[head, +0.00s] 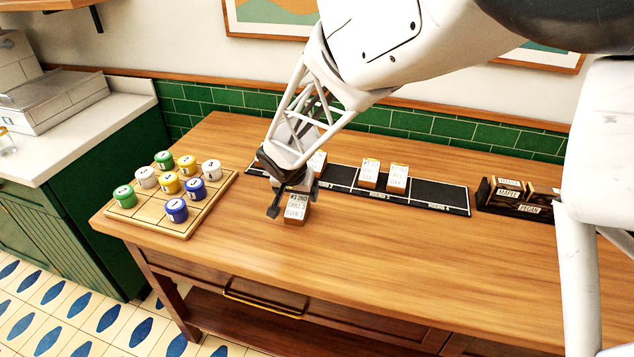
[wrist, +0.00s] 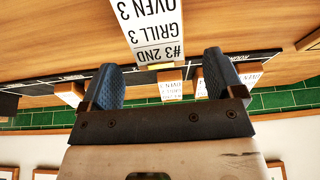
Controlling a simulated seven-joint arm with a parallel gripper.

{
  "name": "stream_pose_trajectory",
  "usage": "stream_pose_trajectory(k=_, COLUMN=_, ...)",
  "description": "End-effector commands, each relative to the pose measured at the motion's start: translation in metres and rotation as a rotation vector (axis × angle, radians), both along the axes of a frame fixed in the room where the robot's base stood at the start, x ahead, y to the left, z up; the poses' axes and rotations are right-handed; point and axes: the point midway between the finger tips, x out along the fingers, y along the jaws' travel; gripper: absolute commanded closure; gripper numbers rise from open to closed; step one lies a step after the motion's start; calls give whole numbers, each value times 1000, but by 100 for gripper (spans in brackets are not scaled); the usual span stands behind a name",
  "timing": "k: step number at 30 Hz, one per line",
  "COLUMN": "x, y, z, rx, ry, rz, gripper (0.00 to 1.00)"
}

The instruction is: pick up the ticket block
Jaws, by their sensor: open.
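A ticket block (head: 296,208) with a white face, printed text and wood-coloured sides stands on the wooden counter in front of the black strip. In the wrist view, the block (wrist: 155,38) appears upside down and reads "#3 2ND GRILL 3 OVEN 3". My gripper (head: 293,201) is open at this block, with one finger to its left and the other near its upper right.
Similar blocks (head: 369,172) (head: 396,178) stand on the black strip (head: 440,194); another (head: 317,162) is partly behind my gripper. A wooden board (head: 160,227) with several coloured jars lies left. A dark box (head: 520,211) labelled maple and pecan stands right. The counter's front is clear.

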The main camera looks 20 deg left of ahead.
Motion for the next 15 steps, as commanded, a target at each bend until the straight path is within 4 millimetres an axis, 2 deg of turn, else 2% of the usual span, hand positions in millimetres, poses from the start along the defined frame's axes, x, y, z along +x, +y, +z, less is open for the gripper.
stream_pose_trajectory(k=8, x=3, y=0, z=-8, rx=-1, ry=1, rz=-1, gripper=13)
stream_pose_trajectory(k=15, x=11, y=-1, z=-29, rx=-2, ry=2, rz=-1, gripper=13)
